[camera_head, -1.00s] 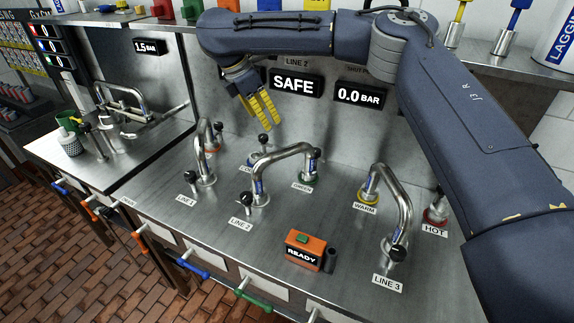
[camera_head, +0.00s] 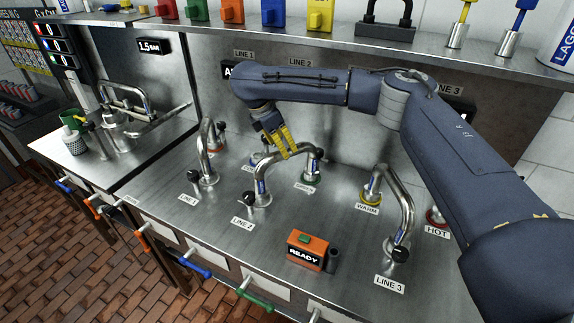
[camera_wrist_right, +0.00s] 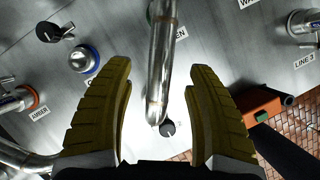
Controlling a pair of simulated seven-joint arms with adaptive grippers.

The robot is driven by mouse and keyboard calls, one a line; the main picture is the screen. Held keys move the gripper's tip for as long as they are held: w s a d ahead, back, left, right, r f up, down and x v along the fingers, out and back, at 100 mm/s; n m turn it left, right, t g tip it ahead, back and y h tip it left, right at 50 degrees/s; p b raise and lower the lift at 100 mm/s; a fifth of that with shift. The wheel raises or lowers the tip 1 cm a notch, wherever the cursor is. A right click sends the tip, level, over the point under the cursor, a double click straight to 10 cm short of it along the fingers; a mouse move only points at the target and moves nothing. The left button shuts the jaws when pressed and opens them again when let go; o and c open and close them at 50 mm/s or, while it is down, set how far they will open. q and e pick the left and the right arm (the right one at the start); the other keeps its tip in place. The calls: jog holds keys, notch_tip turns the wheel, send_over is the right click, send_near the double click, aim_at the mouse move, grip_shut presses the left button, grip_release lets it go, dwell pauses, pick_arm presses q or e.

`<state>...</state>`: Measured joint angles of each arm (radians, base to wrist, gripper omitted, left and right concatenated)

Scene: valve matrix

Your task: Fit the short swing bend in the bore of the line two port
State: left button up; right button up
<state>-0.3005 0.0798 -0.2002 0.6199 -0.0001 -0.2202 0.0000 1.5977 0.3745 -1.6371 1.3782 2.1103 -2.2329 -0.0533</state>
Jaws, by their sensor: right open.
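The line two bend (camera_head: 272,167) is a chrome pipe arching from the port above the LINE 2 label (camera_head: 242,223) to the green-ringed port (camera_head: 312,179). Both its ends look seated. My right gripper (camera_head: 284,151) is open, pointing down over this arch. In the right wrist view its yellow fingers (camera_wrist_right: 162,75) stand apart, one each side of the pipe (camera_wrist_right: 161,62). I see no contact; I cannot tell whether the tips reach below the pipe top. The blue-ringed port (camera_wrist_right: 84,58) shows no pipe. I cannot tell which bend is the short one. My left gripper is not in view.
Other bends stand at line one (camera_head: 205,155) and line three (camera_head: 404,205). An orange READY box (camera_head: 307,250) sits in front. A left bench holds a perforated cup (camera_head: 73,141) and another bent pipe. A shelf (camera_head: 330,42) runs along the back.

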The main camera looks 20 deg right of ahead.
jog(key=shift+x, duration=2.4)
jog(key=shift+d, duration=0.1)
grip_shut()
jog(key=shift+r, duration=0.1)
